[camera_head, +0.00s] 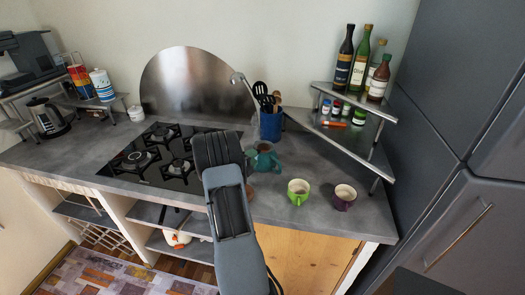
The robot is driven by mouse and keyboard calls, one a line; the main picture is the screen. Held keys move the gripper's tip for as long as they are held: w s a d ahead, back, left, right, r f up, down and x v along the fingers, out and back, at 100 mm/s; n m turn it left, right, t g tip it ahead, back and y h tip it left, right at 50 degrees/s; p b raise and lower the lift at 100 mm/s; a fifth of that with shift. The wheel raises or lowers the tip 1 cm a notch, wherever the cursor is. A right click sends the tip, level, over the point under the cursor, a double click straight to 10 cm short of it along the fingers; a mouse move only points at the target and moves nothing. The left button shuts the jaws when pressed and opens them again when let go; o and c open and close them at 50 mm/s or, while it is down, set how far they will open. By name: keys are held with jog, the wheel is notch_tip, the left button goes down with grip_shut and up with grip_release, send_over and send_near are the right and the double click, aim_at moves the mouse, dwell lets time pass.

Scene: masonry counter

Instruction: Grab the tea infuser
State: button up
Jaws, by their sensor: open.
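I cannot make out a tea infuser with certainty. A teal pot-like vessel (264,158) stands on the counter just right of my arm, its left side close to or behind the arm. A green cup (298,191) and a dark purple cup (343,197) stand upright near the counter's front edge. A small brownish object (248,191) shows partly beside my arm; I cannot tell what it is. My arm rises across the middle of the picture and covers part of the counter. My gripper's fingers do not show.
A black gas hob (160,155) lies left of my arm. A blue utensil holder (271,125) stands behind the teal vessel. A corner shelf (345,138) with bottles and small jars fills the right. A glass kettle (48,117) stands far left. Grey tall cabinets (440,130) bound the right.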

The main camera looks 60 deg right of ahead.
jog(key=shift+s+d, duration=0.1)
jog(key=shift+d, duration=0.85)
jog(key=shift+c, duration=0.4)
grip_shut()
